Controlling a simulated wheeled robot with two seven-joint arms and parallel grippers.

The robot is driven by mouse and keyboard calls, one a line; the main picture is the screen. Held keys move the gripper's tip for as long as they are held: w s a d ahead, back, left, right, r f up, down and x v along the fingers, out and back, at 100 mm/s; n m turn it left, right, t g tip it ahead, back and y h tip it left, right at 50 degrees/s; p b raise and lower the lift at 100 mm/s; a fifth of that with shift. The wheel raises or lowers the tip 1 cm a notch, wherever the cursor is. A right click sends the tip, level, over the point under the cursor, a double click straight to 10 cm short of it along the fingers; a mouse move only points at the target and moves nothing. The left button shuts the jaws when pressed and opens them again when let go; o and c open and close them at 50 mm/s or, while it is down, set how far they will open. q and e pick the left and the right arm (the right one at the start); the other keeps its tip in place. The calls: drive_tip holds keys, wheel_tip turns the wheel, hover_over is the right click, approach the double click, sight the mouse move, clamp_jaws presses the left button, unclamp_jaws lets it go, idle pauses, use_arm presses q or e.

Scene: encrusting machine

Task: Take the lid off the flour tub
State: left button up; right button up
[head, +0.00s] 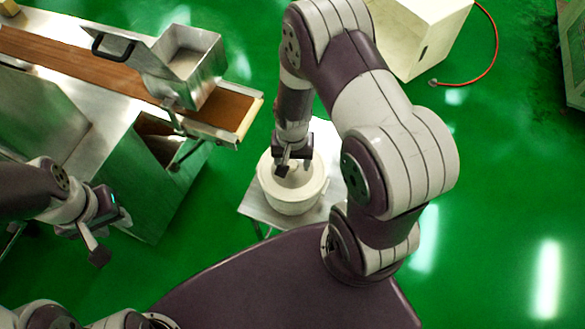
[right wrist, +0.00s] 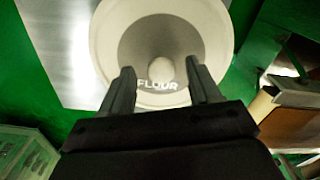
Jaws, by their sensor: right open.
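The flour tub (head: 292,203) is a round white tub standing on a small metal table. Its lid (right wrist: 135,35) has a grey centre, the word FLOUR and a round pale knob (right wrist: 165,70). My right gripper (head: 292,165) is over the lid in the head view and partly hides it. In the right wrist view its two fingers (right wrist: 160,71) are open, one on each side of the knob, with gaps showing between them and the knob. My left gripper (head: 108,238) is empty at the lower left, away from the tub; its finger opening is unclear.
The small metal table (head: 258,211) has little bare room around the tub. A conveyor machine with a brown belt (head: 90,72) and a metal hopper (head: 190,65) stands at the upper left. A white box (head: 420,35) with a red hose (head: 490,50) is at the upper right.

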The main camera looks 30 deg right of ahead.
drive_tip(key=shift+w+f, duration=0.1)
drive_tip(key=shift+f, duration=0.3)
drive_tip(key=c, duration=1.1)
drive_tip(key=shift+r, duration=0.1)
